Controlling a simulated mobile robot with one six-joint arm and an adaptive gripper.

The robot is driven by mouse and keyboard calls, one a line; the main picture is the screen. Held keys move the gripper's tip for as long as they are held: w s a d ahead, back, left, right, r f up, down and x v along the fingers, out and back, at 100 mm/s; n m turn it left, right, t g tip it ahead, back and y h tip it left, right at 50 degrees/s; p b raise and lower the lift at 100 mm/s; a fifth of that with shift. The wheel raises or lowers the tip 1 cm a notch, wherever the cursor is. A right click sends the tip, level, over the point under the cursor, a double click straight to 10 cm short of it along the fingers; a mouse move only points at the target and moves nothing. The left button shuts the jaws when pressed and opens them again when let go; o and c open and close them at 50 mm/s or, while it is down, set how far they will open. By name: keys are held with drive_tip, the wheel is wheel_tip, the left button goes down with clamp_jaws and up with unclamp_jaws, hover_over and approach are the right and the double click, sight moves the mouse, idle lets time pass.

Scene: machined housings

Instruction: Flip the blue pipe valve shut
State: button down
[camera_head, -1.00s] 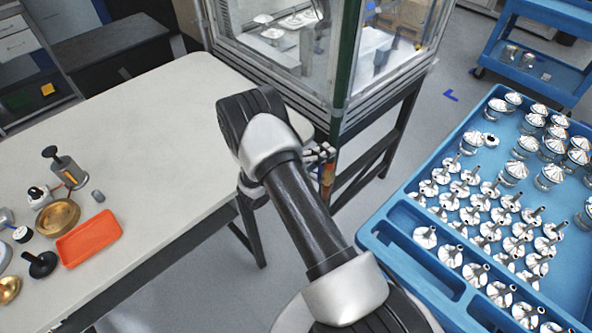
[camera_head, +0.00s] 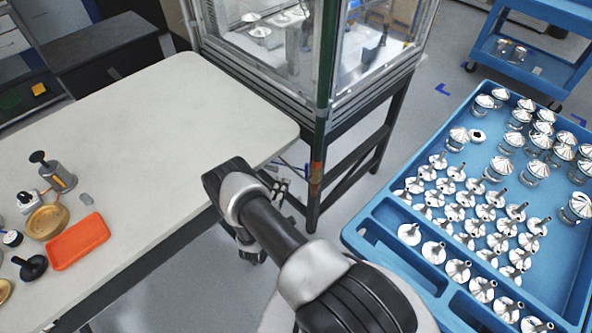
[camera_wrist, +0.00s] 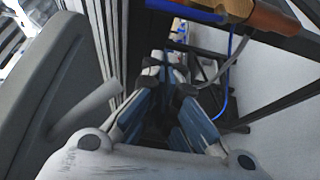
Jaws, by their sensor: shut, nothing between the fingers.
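The valve shows in the head view as a small orange-brown body (camera_head: 316,172) on the green post at the enclosure's near corner. A thin blue handle (camera_head: 290,163) sticks out to its left. In the wrist view the brown body (camera_wrist: 262,14) is at the top right, and the blue handle (camera_wrist: 186,10) reaches left from it along the top edge. My gripper (camera_head: 281,187) is left of and below the valve in the head view. In the wrist view its fingertips (camera_wrist: 172,60) are together and empty, below the handle and apart from it.
A glass-walled enclosure (camera_head: 262,75) stands on a dark frame behind the valve. A white table (camera_head: 150,130) is at left, its edge near my arm. A blue tray (camera_head: 375,240) of metal parts is at right. A blue cable (camera_wrist: 233,75) hangs below the valve.

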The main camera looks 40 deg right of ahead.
sight(307, 173)
drive_tip(key=b+x, duration=0.2)
drive_tip(key=x, duration=0.8)
drive_tip(key=s, duration=0.4)
drive_tip(key=shift+a, duration=0.2)
drive_tip(key=shift+a, duration=0.15)
drive_tip(key=shift+s, duration=0.1)
